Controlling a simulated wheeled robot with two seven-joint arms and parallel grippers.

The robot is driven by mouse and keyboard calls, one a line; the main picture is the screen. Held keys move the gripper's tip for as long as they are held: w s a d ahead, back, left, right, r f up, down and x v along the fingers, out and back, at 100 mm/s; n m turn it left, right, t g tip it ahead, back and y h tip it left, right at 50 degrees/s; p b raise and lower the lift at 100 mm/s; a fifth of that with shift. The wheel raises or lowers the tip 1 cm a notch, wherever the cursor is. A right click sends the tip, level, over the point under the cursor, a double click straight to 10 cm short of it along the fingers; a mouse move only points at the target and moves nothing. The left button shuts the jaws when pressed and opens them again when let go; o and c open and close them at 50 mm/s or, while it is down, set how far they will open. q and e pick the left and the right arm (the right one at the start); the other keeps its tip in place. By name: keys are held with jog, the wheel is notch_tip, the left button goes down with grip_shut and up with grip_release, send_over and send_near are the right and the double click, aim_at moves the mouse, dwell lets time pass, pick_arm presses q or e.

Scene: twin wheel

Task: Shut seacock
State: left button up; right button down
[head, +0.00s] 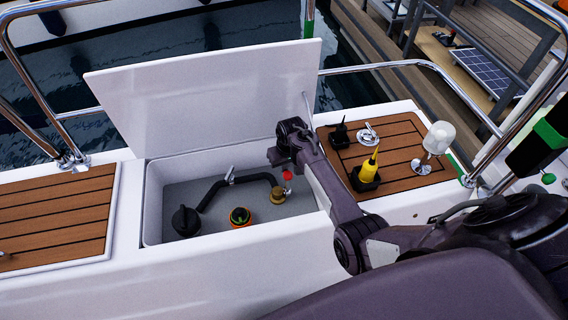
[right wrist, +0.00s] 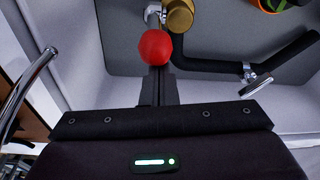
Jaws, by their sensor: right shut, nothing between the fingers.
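The seacock has a brass body (head: 278,194) on the floor of an open locker, and a red ball knob (head: 287,175) on its handle. In the right wrist view the brass body (right wrist: 180,16) is at the top edge and the red knob (right wrist: 155,46) is just below and left of it, with a short bit of metal lever between them. My right gripper (head: 284,166) reaches down into the locker with its fingers shut and empty. Its fingertips (right wrist: 157,72) are right at the knob; I cannot tell whether they touch it. My left gripper is not in view.
The locker's white lid (head: 205,95) stands open behind. A black hose (head: 212,190) with a metal clamp, a black round fitting (head: 186,220) and an orange-ringed container (head: 240,217) are inside. A yellow bottle (head: 369,170) and a white lamp (head: 438,138) stand on the teak deck at right.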

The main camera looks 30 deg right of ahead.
aim_at(286, 182)
jog(key=shift+s+a+r+t+p, duration=0.2)
jog(key=shift+s+t+p, duration=0.5)
jog(key=shift+p, duration=0.5)
jog(key=s+t+p, duration=0.1)
jog(key=s+t+h+p, duration=0.1)
jog(key=s, duration=0.1)
jog(key=s+a+t+p, duration=0.1)
jog(key=s+t+p, duration=0.1)
jog(key=shift+a+f, duration=0.1)
jog(key=shift+f, duration=0.2)
pick_arm(q)
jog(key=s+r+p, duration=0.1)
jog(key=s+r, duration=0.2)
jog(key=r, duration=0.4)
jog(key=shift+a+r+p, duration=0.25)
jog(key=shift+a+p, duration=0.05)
jog(key=shift+p, duration=0.1)
pick_arm(e)
jog(key=shift+s+a+f, duration=0.25)
jog(key=shift+s+f, duration=0.35)
jog(key=shift+s, duration=0.3)
jog(key=shift+s+a+f, duration=0.25)
jog(key=shift+s+f, duration=0.3)
jog(key=shift+s, duration=0.35)
jog(key=shift+f, duration=0.1)
jog(key=shift+s, duration=0.1)
